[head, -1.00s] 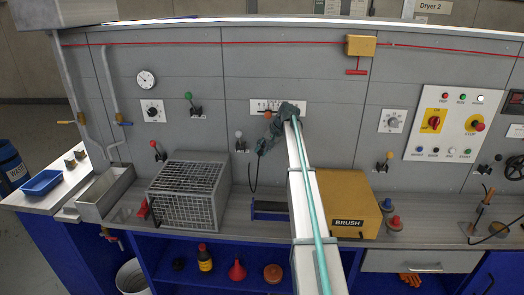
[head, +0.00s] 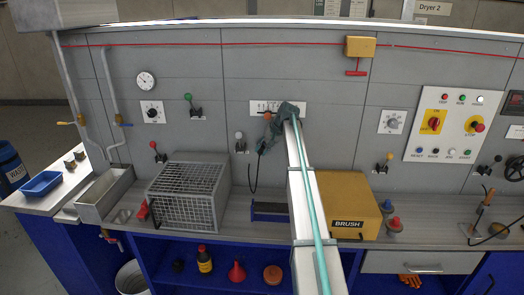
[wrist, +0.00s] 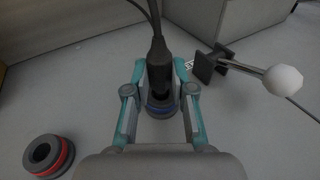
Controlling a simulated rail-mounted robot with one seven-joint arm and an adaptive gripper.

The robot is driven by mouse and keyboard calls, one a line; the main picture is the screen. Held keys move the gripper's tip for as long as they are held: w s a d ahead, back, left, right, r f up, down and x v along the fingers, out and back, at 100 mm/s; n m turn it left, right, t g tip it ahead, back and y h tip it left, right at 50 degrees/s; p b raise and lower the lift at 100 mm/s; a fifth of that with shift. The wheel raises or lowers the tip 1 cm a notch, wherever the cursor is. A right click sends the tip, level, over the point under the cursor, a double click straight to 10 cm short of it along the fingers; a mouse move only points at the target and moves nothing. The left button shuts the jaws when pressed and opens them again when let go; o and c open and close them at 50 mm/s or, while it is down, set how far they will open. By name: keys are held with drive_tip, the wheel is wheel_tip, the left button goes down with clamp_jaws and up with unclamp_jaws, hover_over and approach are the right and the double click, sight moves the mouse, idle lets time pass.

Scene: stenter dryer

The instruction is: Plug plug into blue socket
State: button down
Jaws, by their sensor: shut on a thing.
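My gripper (wrist: 160,112) is shut on a black plug (wrist: 158,72), whose cable runs up out of the wrist view. The blue-ringed socket (wrist: 160,114) is on the grey panel straight beyond the plug and between my fingers. The plug's end overlaps the socket opening; I cannot tell whether it is inside it or just in front. In the head view my gripper (head: 266,142) is small and close to the back panel, with the dark cable (head: 252,178) hanging below it. The blue socket is hidden there.
A red-ringed socket (wrist: 48,155) sits at lower left in the wrist view. A white-knobbed lever (wrist: 283,80) sticks out on the right; it also shows in the head view (head: 239,136). A wire cage (head: 186,192) and a yellow brush box (head: 347,205) stand on the counter below.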

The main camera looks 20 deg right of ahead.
drive_tip(key=shift+w+d, duration=0.35)
drive_tip(key=shift+w, duration=0.25)
drive_tip(key=c, duration=0.9)
unclamp_jaws()
drive_tip(key=v, duration=1.2)
drive_tip(key=shift+d, duration=0.1)
